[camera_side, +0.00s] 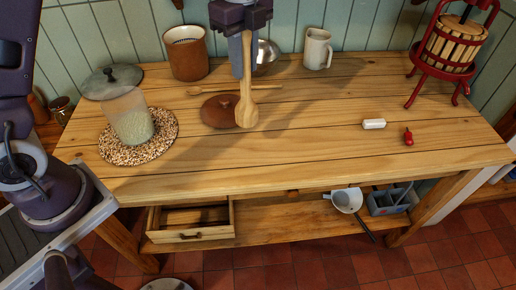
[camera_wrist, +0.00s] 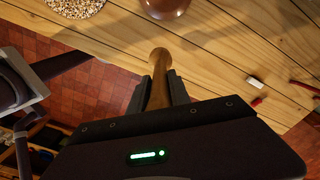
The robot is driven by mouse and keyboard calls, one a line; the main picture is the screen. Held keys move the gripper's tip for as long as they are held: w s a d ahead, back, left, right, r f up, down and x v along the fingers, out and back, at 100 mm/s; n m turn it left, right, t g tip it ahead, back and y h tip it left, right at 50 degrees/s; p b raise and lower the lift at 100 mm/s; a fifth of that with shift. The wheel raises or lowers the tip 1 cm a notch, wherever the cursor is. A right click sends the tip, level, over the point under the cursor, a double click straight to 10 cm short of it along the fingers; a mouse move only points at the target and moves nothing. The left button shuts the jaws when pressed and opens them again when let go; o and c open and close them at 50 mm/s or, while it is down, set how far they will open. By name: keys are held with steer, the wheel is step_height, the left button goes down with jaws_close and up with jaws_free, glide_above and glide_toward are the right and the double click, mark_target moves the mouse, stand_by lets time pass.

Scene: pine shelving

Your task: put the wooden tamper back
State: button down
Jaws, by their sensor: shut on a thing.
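The wooden tamper (camera_side: 247,112) is held upright in my gripper (camera_side: 243,72), its rounded end pointing down above the middle of the table. In the side view this end overlaps the edge of a brown lid (camera_side: 217,112); I cannot tell how high above the tabletop it is. In the wrist view the tamper (camera_wrist: 158,73) shows between the two dark fingers of my gripper (camera_wrist: 162,84), which are shut on its shaft. The fingers and wrist hide part of the shaft.
A brown crock (camera_side: 187,60), metal bowl (camera_side: 267,54) and mug (camera_side: 316,48) stand behind. A wooden spoon (camera_side: 260,87) lies near the lid. A grain jar (camera_side: 131,117) stands left, a red press (camera_side: 446,68) right. The table's right-centre is mostly clear.

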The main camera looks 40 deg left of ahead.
steer(key=d+f, duration=0.3)
steer(key=f, duration=0.7)
steer(key=shift+d+f+m, duration=0.35)
steer(key=shift+m, duration=0.05)
steer(key=shift+s, duration=0.1)
steer(key=shift+f, duration=0.15)
steer(key=c, duration=1.2)
jaws_free()
step_height(320, 180, up, 12)
steer(key=shift+r, duration=0.25)
